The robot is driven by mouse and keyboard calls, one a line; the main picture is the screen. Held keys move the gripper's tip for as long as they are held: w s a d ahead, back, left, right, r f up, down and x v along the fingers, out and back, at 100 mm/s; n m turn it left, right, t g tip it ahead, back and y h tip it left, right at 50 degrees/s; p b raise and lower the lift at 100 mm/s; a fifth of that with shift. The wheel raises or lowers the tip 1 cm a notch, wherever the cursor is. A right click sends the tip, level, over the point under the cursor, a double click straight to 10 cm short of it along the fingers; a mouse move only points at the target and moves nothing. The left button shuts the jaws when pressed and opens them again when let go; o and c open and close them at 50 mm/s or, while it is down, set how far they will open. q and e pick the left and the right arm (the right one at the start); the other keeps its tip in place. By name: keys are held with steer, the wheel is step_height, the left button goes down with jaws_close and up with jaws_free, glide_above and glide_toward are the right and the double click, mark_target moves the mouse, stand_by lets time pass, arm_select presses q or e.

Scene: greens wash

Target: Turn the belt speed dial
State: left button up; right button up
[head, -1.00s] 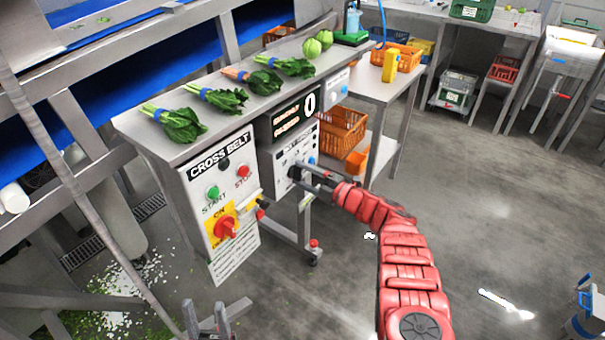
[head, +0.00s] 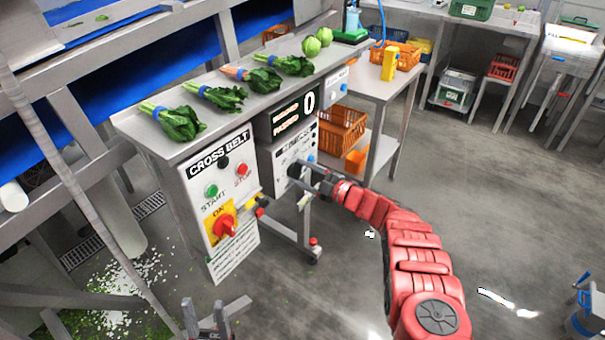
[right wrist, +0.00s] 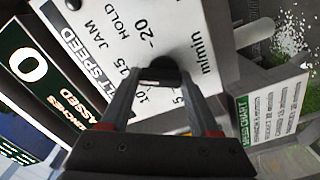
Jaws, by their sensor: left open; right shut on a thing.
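The belt speed dial is a dark round knob (right wrist: 159,68) on a white panel (right wrist: 130,35) marked with numbers and m/min in the right wrist view. My right gripper (right wrist: 158,80) is shut on it, one finger on each side. In the head view my right gripper (head: 303,168) reaches the same panel (head: 308,141) from the right and partly hides the knob. The knob's pointer cannot be made out. My left gripper (head: 205,318) is open and empty at the bottom of the head view, away from the panel.
Left of the dial panel is the CROSS BELT box (head: 219,170) with start and stop buttons and a red switch (head: 224,226). The counter display (head: 291,115) reads 0. Bunches of greens lie on the shelf (head: 160,151) above. Open floor (head: 480,220) lies to the right.

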steer(key=shift+f, duration=0.1)
steer(key=o, duration=1.4)
steer(key=shift+c, duration=0.2)
steer(key=shift+s+d+p, duration=0.2)
steer(key=shift+d+p, duration=0.05)
steer(key=shift+p, duration=0.05)
steer(key=p+v, duration=0.4)
steer(key=v, duration=1.2)
steer(key=shift+s+d, duration=0.25)
steer(key=shift+d, duration=0.1)
